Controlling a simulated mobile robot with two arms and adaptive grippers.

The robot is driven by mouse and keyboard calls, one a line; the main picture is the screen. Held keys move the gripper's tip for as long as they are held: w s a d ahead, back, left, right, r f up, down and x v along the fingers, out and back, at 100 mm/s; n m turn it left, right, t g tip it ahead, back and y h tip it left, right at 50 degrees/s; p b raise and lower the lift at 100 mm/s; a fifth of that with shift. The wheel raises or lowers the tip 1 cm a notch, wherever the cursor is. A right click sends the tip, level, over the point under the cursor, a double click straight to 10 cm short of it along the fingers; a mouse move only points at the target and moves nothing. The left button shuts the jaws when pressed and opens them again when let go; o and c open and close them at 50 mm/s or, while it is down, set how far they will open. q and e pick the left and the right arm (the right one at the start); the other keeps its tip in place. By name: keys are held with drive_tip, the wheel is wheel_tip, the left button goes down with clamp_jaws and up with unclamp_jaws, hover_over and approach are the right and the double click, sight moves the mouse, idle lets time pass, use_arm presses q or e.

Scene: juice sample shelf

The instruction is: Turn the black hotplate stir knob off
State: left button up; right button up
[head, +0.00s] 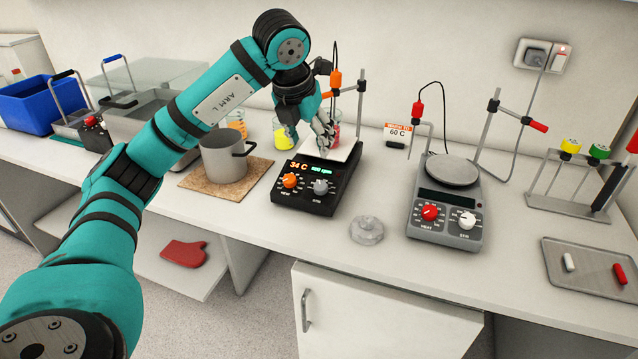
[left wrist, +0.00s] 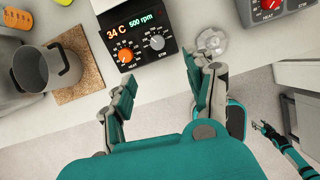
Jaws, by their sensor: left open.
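The black hotplate (head: 305,204) stands mid-bench with a white top plate. Its grey stir knob (head: 320,187) is at the front right, beside the orange heat knob (head: 290,181). In the left wrist view the stir knob (left wrist: 157,42) is in clear sight, and the display (left wrist: 130,24) reads 34 C and 500 rpm. My left gripper (head: 322,134) hangs over the hotplate in the head view. It is open and empty, its fingers (left wrist: 162,80) apart and clear of the knob. My right gripper (left wrist: 263,128) shows small at the right of the left wrist view; its jaws are unclear.
A grey hotplate (head: 447,215) with red and white knobs stands to the right. A clear glass lid-like piece (head: 367,230) lies between the hotplates. A steel pot (head: 226,160) sits on a cork mat to the left. Beakers stand behind the black hotplate.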

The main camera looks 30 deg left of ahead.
sight(320, 185)
use_arm(q)
drive_tip(key=x, duration=0.5)
drive_tip(key=p+x, duration=0.1)
drive_tip(key=x, duration=0.5)
drive_tip(key=p+x, duration=0.1)
drive_tip(key=x, duration=0.5)
drive_tip(key=shift+a+f, duration=0.15)
drive_tip(key=shift+a, duration=0.15)
clamp_jaws()
